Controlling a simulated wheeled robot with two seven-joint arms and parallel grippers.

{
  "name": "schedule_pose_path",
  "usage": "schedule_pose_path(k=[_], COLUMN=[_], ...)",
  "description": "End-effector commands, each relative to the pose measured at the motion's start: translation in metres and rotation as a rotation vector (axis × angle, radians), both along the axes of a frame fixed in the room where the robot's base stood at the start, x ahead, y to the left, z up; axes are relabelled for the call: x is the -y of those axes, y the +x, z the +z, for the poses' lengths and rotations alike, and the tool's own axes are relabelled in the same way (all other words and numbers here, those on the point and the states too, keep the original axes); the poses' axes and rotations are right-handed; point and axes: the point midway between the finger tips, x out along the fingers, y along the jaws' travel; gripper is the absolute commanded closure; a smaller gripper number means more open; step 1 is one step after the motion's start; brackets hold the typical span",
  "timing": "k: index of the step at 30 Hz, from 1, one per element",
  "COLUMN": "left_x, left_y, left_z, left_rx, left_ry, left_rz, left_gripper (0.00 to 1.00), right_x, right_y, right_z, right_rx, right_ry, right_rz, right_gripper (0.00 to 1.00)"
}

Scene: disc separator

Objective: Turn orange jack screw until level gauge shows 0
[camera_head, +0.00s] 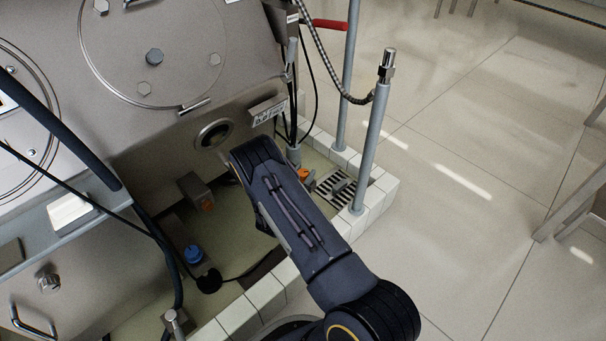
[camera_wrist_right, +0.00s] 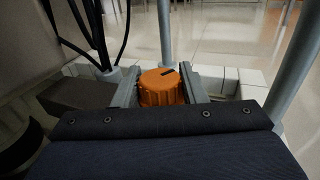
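The orange jack screw (camera_wrist_right: 161,88) is a ribbed round knob with a dark mark on top, in the middle of the right wrist view. My right gripper (camera_wrist_right: 160,82) has one grey finger against each side of it, with no clear gap. In the head view my right arm hides most of the gripper, and a bit of orange (camera_head: 304,173) shows beside the arm. My left gripper is not in view.
A floor drain grate (camera_head: 336,187) and a white tile curb (camera_head: 376,196) lie right of the arm. Grey posts (camera_head: 370,150) stand close by. Black hoses (camera_wrist_right: 92,35) rise just left of the knob. The machine housing (camera_head: 160,60) fills the left. Open floor lies right.

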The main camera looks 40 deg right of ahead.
Motion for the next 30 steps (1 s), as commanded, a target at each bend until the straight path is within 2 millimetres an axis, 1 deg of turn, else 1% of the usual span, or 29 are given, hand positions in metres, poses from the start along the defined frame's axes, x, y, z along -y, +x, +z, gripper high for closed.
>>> schedule_pose_path(k=[1, 3, 10, 14, 20, 30], left_x=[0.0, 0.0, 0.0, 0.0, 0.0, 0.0], left_y=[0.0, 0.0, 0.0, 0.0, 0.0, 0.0], left_z=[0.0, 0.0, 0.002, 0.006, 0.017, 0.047], left_rx=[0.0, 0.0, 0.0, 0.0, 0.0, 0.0], left_ry=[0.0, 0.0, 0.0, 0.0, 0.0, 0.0], left_rz=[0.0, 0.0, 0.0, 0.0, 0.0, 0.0], left_gripper=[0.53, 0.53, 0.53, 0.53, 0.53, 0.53], right_x=[0.0, 0.0, -0.001, -0.001, -0.001, -0.001], right_y=[0.0, 0.0, 0.0, -0.001, -0.002, -0.002], right_z=[0.0, 0.0, 0.0, 0.001, 0.002, 0.002], right_rx=[0.0, 0.0, -0.001, -0.004, -0.008, -0.01], right_ry=[0.0, 0.0, 0.0, 0.001, 0.0, 0.002], right_rz=[0.0, 0.0, 0.018, 0.061, 0.187, 0.501], right_gripper=[0.75, 0.85, 0.85, 0.85, 0.85, 0.85])
